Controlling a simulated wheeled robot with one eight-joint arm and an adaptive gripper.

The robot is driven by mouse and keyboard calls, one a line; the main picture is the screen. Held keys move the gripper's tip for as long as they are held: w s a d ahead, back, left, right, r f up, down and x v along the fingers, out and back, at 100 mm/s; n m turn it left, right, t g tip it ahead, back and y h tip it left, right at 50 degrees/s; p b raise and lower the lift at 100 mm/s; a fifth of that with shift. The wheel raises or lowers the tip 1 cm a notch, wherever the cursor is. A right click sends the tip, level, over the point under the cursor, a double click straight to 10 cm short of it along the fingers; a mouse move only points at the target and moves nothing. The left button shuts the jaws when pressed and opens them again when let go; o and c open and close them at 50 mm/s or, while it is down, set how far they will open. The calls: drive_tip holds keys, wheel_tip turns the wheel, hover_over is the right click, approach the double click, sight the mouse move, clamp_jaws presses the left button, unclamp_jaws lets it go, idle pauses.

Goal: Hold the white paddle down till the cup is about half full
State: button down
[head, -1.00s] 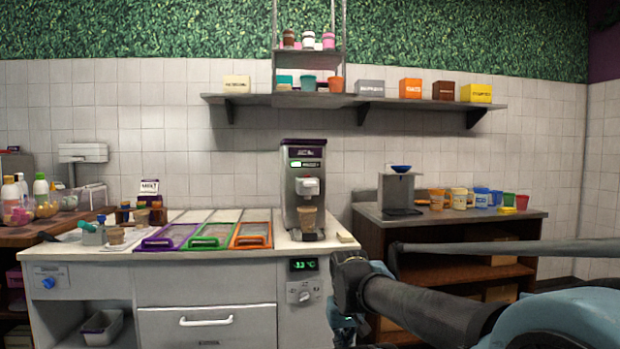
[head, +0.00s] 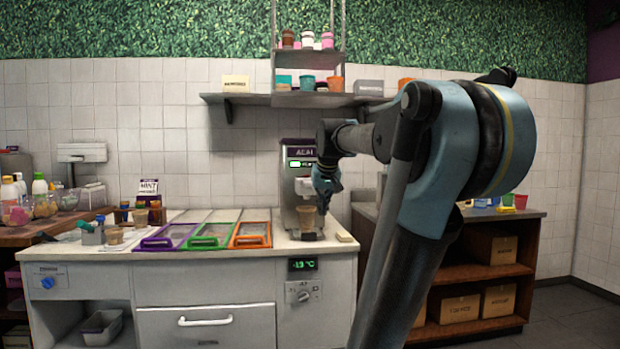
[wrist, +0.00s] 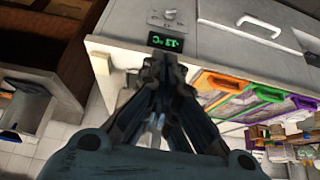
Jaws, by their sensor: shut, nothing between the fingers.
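The grey dispensing machine (head: 299,152) with a purple top stands at the right part of the white counter. Its white paddle (head: 304,186) shows at the front, just left of my gripper. A brown cup (head: 306,217) stands upright under it; its fill level cannot be made out. My gripper (head: 325,205) is beside the paddle in the head view and overlaps the machine's right side; whether it touches the paddle cannot be told. In the wrist view the fingers (wrist: 160,62) are closed together and empty. The paddle and cup are not discernible there.
Purple, green and orange framed lids (head: 250,235) lie left of the machine. A small light block (head: 345,237) lies to its right. A temperature display (head: 302,265) is on the counter front. A wooden side table (head: 530,255) stands right, partly behind my arm.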

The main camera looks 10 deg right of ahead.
drive_tip(key=w+r+t, duration=0.3)
drive_tip(key=w+r, duration=1.6)
drive_tip(key=w, duration=0.2)
drive_tip(key=shift+r, duration=0.3)
drive_tip(key=shift+w+f, duration=0.1)
drive_tip(key=shift+w, duration=0.1)
hover_over(309, 183)
drive_tip(key=f, duration=0.6)
drive_tip(key=shift+w+d+f, duration=0.2)
drive_tip(key=shift+w+d, duration=0.15)
drive_tip(key=shift+w, duration=0.05)
drive_tip(key=f, duration=0.3)
drive_tip(key=shift+w, duration=0.25)
drive_tip(key=shift+f, duration=0.8)
drive_tip(key=shift+d, duration=0.1)
